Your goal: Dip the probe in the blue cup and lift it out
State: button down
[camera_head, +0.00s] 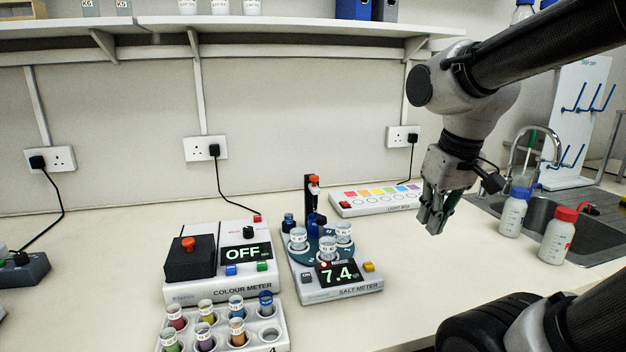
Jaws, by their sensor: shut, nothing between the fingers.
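The salt meter (335,292) stands on the bench and its display reads 7.4. A dark green turntable (313,251) on it carries several clear cups with white labels, such as the front cup (327,247). A dark upright post (307,205) rises behind them. A red-topped part, seemingly the probe (315,182), sits at its top. A dark blue item (316,222) stands below it; I cannot tell whether this is the blue cup. The probe's tip is not clear. My gripper (433,226) is shut and empty, pointing down, right of the meter and apart from it.
The colour meter (215,262), reading OFF, stands left, behind a white rack (275,340) of coloured vials. A light box (376,200) lies behind the salt meter. Two wash bottles (512,215) (557,238) stand right, by the sink (580,222).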

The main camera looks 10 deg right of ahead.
jog(key=w+a+r+n+g, duration=0.15)
jog(key=w+a, duration=0.25)
jog(key=w, duration=0.7)
notch_tip(320, 180, up, 6)
jog(key=n+y, duration=0.1)
jog(key=n, duration=0.9)
send_over(316, 177)
jog(key=shift+w+d+r, duration=0.15)
jog(key=shift+w+d, duration=0.2)
jog(key=shift+d, duration=0.05)
jog(key=shift+s+n+g, duration=0.35)
jog(key=shift+n, duration=0.4)
jog(key=shift+w+a+f, duration=0.1)
jog(key=shift+a+f, duration=0.05)
jog(key=shift+f, duration=1.6)
jog(key=shift+a+f, duration=0.1)
jog(key=shift+f, duration=1.65)
